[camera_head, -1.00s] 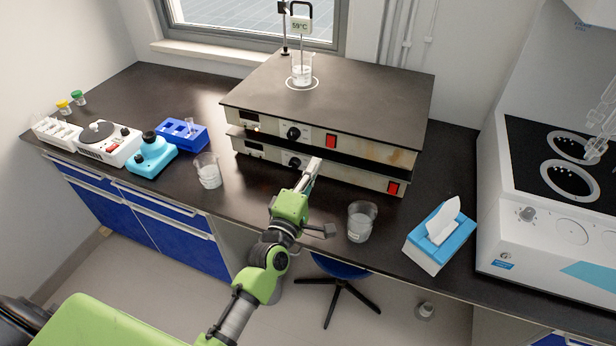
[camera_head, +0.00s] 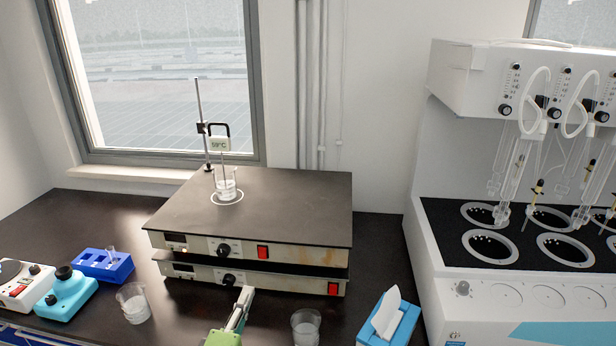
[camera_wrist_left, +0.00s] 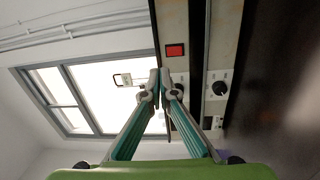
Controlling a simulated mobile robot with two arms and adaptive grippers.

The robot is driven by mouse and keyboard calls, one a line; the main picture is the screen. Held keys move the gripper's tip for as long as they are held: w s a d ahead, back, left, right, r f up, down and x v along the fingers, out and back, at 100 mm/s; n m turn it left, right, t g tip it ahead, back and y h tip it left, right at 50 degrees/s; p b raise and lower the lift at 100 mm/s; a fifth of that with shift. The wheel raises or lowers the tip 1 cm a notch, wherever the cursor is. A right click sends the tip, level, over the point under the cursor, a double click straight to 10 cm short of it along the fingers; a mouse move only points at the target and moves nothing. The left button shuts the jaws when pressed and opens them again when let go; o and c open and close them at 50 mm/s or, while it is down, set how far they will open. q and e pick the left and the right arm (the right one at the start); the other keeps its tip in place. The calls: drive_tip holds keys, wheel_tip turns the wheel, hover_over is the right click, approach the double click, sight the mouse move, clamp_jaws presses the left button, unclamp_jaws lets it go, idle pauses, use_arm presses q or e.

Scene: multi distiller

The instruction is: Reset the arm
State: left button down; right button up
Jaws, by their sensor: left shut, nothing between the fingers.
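My left gripper (camera_head: 245,293) reaches up from the bottom of the head view, and its fingertips are in front of the lower hot plate's front panel. In the left wrist view its two fingers (camera_wrist_left: 161,78) meet at the tips, with nothing between them. The stacked hot plates (camera_head: 290,215) stand behind it; in the wrist view their front panel (camera_wrist_left: 176,30) with a red switch shows sideways. I cannot tell whether the fingertips touch the panel. My right gripper is not in view.
A beaker with a 59°C thermometer (camera_head: 220,145) stands on the upper plate. One beaker (camera_head: 134,303) is left of my gripper, another (camera_head: 306,327) right. A tissue box (camera_head: 400,322), blue rack (camera_head: 103,265) and large distiller (camera_head: 480,290) share the dark bench.

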use_arm(q)
drive_tip(key=s+d+f+m+g+h, duration=0.3)
drive_tip(key=s+d+f+m+g, duration=0.2)
drive_tip(key=s+f+m+g, duration=0.45)
drive_tip(key=s+a+f+m+g+y, duration=0.2)
drive_tip(key=s+a+f+m+g, duration=0.15)
drive_tip(key=s, duration=0.75)
drive_tip(key=s+a+f+m+g+y, duration=0.25)
drive_tip(key=s+m, duration=0.25)
drive_tip(key=s, duration=0.5)
wheel_tip(320, 180, down, 26)
drive_tip(key=s+g, duration=0.1)
drive_tip(key=s, duration=0.2)
drive_tip(key=s+a+f, duration=0.2)
drive_tip(key=s+f, duration=0.5)
drive_tip(key=s, duration=0.1)
drive_tip(key=s+a+f+m+g, duration=0.1)
drive_tip(key=s+a+f, duration=0.1)
drive_tip(key=s+f, duration=0.6)
drive_tip(key=shift+s+f, duration=0.3)
drive_tip(key=shift+s, duration=0.15)
